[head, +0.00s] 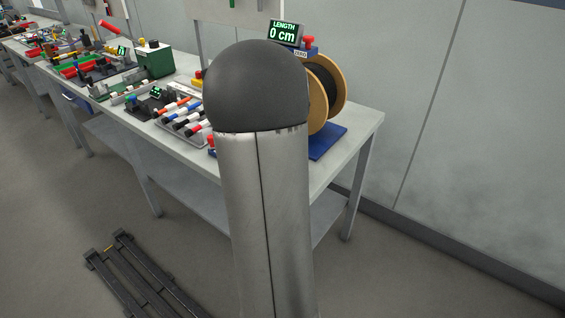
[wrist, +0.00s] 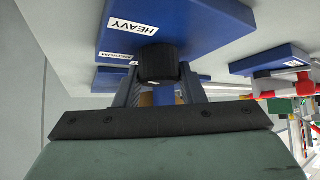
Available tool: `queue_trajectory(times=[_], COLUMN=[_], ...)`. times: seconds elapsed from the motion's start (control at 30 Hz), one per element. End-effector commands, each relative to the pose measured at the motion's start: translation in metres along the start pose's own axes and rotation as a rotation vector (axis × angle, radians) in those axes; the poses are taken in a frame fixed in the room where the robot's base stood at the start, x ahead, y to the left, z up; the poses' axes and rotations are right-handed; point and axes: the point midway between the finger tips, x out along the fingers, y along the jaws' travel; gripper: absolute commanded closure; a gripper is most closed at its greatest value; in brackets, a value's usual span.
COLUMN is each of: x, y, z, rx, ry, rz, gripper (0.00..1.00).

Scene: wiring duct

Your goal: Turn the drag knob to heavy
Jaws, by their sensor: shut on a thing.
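In the wrist view a black drag knob (wrist: 158,62) sits against a blue block (wrist: 205,22). A white HEAVY label (wrist: 132,23) is on the block just above and left of the knob. A second label (wrist: 118,57), partly covered and seeming to read MEDIUM, is left of the knob. My gripper (wrist: 159,76) is shut on the knob, one finger on each side. Which way the knob points cannot be told. In the head view my arm hides the gripper and knob; the wire spool (head: 327,95) stands on a blue base (head: 328,143) behind it.
A display reading LENGTH 0 cm (head: 285,33) stands above the spool, with a red knob (head: 309,42) beside it. Markers (head: 180,114) and a green box (head: 154,60) are on the bench left of my arm. The bench's right end (head: 365,122) is clear.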

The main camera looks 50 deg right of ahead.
Motion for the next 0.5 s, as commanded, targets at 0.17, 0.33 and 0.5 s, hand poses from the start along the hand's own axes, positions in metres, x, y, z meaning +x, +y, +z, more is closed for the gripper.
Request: queue_trajectory(times=[0.17,0.33,0.5], x=[0.0005,0.0004,-0.0013], y=[0.0002,0.0001,0.0000], z=[0.0019,0.0012,0.0005], rx=[0.001,0.001,0.000], ry=[-0.004,-0.003,-0.002], rz=[0.000,0.000,0.000], gripper=[0.50,0.42,0.42])
